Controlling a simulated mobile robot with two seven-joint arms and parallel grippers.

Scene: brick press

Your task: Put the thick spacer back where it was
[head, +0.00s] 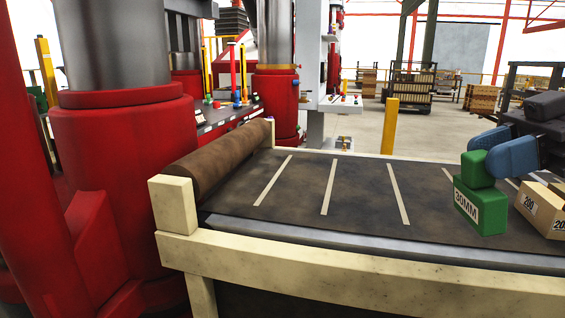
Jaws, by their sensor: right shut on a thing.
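My right gripper (489,158), with blue fingers, comes in from the right and is shut on the spacer's handle. The block looks upright. I cannot tell whether its base touches the table top. My left gripper is not in view.
A brown roller (215,160) and cream end posts (174,205) bound the table's left end. Red press columns (125,180) stand beyond it. The striped middle of the table is clear.

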